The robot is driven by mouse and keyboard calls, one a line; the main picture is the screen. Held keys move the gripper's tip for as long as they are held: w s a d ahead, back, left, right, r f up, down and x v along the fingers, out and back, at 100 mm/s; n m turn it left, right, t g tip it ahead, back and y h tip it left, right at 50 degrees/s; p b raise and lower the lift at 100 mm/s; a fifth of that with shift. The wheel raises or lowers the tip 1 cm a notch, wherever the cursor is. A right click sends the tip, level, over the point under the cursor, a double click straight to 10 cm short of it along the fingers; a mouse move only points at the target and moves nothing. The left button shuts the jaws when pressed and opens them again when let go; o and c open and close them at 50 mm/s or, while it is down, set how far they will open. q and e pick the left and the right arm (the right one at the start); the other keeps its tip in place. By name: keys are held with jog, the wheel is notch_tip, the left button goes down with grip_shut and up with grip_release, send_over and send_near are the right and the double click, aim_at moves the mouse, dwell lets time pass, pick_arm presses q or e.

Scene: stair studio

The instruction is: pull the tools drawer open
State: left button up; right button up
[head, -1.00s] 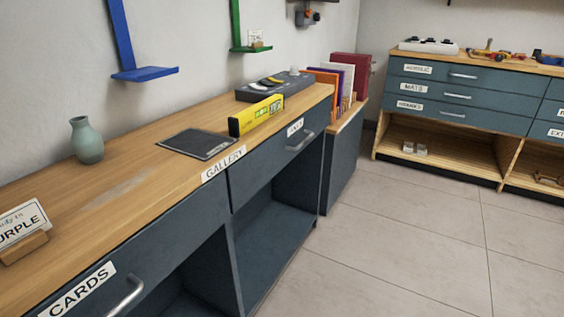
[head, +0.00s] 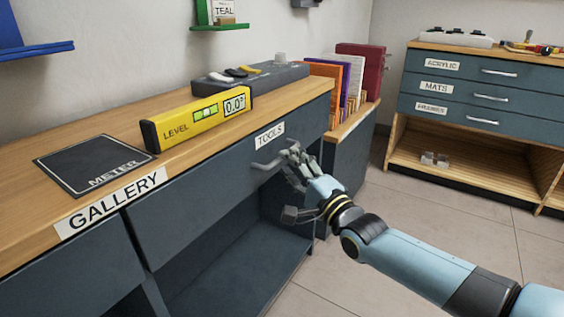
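The tools drawer (head: 215,190) is a dark blue-grey front under the wooden counter, with a white TOOLS label (head: 270,136). It looks shut, flush under the counter edge. Its metal bar handle (head: 265,163) is below the label, and its right end is partly hidden by my fingers. My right gripper (head: 288,186) comes in from the lower right. Its fingers are spread apart, one at the right end of the handle and one lower down in front of the drawer. I cannot tell whether it touches the handle. My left gripper is not in view.
On the counter (head: 95,130) are a yellow level (head: 195,116), a black METER plate (head: 92,165) and a grey case (head: 262,82). Upright folders (head: 350,78) stand beyond the counter. An open space lies under the drawer. Another drawer cabinet (head: 470,90) stands at the back right.

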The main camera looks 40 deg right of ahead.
jog(key=shift+w+r+b, duration=0.15)
jog(key=shift+w, duration=0.8)
jog(key=shift+w+r+b, duration=0.1)
jog(key=shift+w+b, duration=0.05)
jog(key=shift+w, duration=0.75)
grip_shut()
